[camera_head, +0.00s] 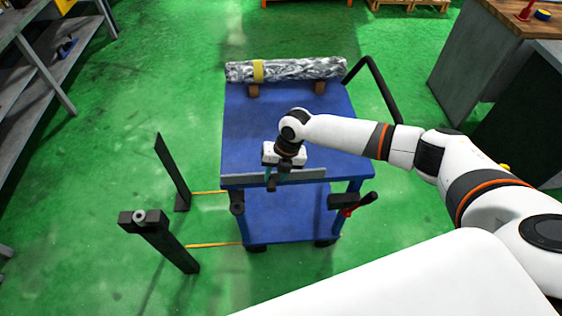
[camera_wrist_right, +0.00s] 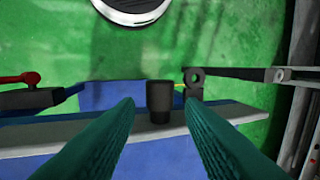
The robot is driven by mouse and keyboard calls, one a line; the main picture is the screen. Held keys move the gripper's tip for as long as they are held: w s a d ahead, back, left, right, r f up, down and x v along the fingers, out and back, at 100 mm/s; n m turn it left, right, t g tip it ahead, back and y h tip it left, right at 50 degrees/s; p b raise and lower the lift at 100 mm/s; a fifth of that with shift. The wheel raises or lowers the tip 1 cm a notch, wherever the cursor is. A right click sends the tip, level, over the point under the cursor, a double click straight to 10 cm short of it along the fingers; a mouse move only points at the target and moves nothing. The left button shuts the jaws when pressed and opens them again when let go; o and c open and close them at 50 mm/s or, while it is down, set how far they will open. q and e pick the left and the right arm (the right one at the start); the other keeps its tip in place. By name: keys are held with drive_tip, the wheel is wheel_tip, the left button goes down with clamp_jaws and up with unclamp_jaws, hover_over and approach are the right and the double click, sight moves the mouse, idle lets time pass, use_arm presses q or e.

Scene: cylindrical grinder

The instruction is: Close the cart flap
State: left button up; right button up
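The blue cart (camera_head: 240,120) stands in the middle of the head view. A narrow grey flap (camera_head: 312,176) runs along the near edge of its top; it crosses the right wrist view (camera_wrist_right: 60,133). A short black knob (camera_wrist_right: 159,95) stands up at the flap, and shows as a dark stub in the head view (camera_head: 271,184). My right gripper (camera_wrist_right: 159,108) is over the flap, its teal fingers apart on either side of the knob, with gaps visible. Whether the fingers reach down around the knob I cannot tell. My left gripper is in neither view.
A grey mottled roll (camera_head: 300,69) with a yellow band lies on supports at the cart's far end. A red-handled black lever (camera_head: 352,207) is at the near right corner. Two dark posts (camera_head: 160,240) stand left of the cart.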

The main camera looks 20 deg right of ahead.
drive_tip(key=b+v, duration=0.1)
drive_tip(key=v, duration=0.6)
drive_tip(key=shift+r, duration=0.2)
